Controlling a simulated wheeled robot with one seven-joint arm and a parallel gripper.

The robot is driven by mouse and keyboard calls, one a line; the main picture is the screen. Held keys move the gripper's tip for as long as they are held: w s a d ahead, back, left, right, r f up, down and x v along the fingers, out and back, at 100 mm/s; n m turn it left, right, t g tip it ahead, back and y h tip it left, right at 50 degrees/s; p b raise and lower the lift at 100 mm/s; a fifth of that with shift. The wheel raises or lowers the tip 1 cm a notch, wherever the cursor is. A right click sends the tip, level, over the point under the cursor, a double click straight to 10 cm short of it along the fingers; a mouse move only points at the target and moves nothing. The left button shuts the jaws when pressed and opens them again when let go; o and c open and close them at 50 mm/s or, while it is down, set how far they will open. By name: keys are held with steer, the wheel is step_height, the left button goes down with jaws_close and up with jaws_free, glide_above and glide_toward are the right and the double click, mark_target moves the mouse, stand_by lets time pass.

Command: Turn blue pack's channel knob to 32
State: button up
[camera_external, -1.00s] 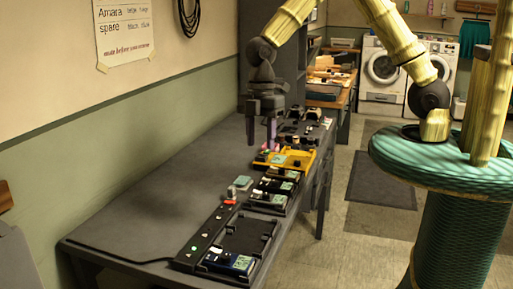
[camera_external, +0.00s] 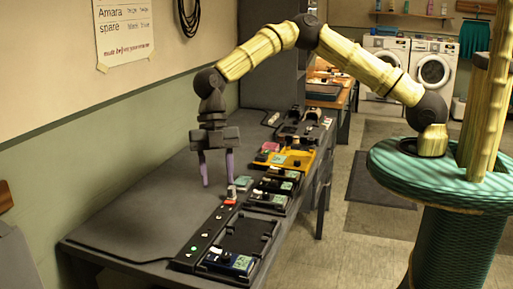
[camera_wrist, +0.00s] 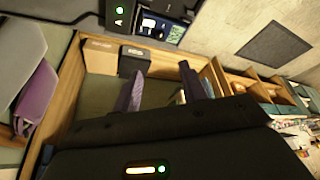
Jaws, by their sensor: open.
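The blue pack (camera_external: 236,262) lies at the near right end of the dark table, in the front of a black tray (camera_external: 248,233). It has a pale display; its channel knob is too small to read. My gripper (camera_external: 218,182) hangs above the table, fingers pointing down, behind and left of the blue pack and well apart from it. Its two purple fingers are apart with nothing between them.
A black strip (camera_external: 208,236) with small lights runs beside the tray. Dark packs (camera_external: 270,199) and a yellow pack (camera_external: 293,163) line the table's right side. The left tabletop is clear.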

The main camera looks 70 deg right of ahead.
mark_target(225, 255)
steer(key=p+x, duration=0.3)
steer(key=x, duration=1.4)
steer(key=shift+d+f, duration=0.15)
jaws_close()
